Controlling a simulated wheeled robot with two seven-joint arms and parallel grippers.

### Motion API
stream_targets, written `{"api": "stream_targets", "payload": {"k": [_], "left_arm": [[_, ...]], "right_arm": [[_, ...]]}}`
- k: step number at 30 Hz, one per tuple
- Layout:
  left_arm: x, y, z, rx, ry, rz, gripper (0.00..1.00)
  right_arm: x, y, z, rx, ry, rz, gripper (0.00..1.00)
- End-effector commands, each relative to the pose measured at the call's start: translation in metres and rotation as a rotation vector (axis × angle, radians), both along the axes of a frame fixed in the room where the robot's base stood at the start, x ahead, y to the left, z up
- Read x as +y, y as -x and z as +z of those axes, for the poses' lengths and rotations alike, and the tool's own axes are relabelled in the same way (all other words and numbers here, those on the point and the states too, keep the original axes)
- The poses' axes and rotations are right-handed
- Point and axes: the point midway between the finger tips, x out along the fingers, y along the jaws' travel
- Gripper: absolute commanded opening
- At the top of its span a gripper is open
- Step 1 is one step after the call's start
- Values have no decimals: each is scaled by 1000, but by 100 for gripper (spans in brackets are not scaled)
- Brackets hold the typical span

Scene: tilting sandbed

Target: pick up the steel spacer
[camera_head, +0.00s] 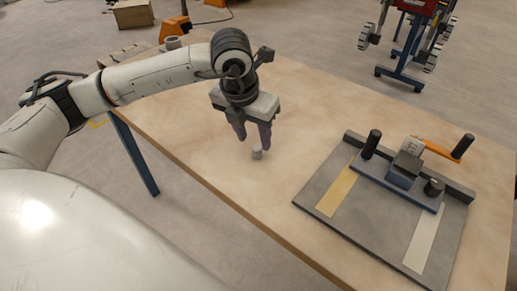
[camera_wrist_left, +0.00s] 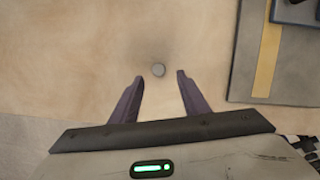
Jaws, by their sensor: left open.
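My right gripper is in neither view.
A grey plate (camera_head: 316,178) with a blue-based fixture, black knobs and an orange handle (camera_head: 437,149) lies to the right on the table (camera_head: 190,125).

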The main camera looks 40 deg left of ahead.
Motion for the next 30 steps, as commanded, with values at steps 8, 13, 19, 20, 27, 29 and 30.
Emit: {"api": "stream_targets", "payload": {"k": [8, 13, 19, 20, 27, 29, 30], "left_arm": [[4, -7, -29, 4, 0, -1, 42], [4, -14, -50, 1, 2, -1, 42], [4, -15, -55, -1, 1, -2, 42], [4, -15, -55, 0, 1, -2, 42], [4, -15, -54, 0, 1, -2, 11], [4, -15, -54, 0, 1, -2, 1], [4, -15, -54, -1, 1, -2, 0]], "right_arm": [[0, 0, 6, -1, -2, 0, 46], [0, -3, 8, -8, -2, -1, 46], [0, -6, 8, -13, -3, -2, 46], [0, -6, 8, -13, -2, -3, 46], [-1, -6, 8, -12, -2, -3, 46], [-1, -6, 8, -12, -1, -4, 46], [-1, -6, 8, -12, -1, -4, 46]]}}
